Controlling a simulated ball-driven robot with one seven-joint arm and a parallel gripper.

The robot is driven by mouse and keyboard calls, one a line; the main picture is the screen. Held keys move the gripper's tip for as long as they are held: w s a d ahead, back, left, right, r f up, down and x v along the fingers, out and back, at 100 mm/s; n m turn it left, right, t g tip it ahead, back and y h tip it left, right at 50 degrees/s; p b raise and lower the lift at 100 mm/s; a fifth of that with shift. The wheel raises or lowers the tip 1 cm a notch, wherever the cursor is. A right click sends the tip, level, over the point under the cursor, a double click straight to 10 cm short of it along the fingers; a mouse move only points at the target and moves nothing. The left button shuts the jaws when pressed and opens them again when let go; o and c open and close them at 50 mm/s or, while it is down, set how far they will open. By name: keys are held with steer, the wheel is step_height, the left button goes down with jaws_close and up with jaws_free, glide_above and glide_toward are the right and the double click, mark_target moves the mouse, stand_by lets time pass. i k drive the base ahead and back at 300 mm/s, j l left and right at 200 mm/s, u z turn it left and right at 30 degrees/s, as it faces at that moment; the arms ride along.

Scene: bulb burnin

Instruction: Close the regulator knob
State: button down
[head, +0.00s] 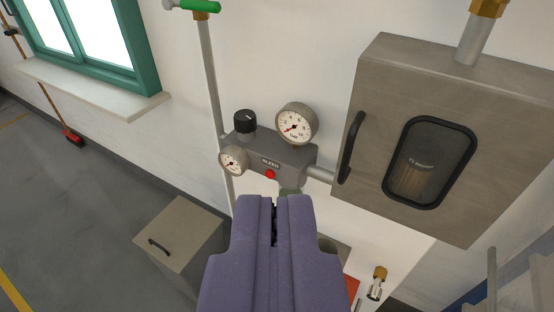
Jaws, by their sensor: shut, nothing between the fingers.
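The regulator (259,152) is a grey block on the white wall, with a red button on its front. Its knob (245,121) is black with a white mark on top, standing at the block's upper left. Two round dials sit on the block, a larger gauge (296,123) at the upper right and a smaller gauge (233,161) at the lower left. My gripper (277,198) is purple, shut and empty. In the picture it lies just below the regulator and apart from the knob. It hides what is directly below the block.
A grey metal cabinet (400,95) with a black handle and dark window is to the right. A vertical pipe (212,85) with a green-handled valve (200,6) runs left of the regulator. A low box (180,238) stands lower left. A broom (68,128) leans at far left.

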mark_target(245, 120)
steer(key=i+j, duration=0.4)
steer(key=i+j+u, duration=0.15)
steer(key=i+j, duration=0.25)
steer(key=i, duration=0.25)
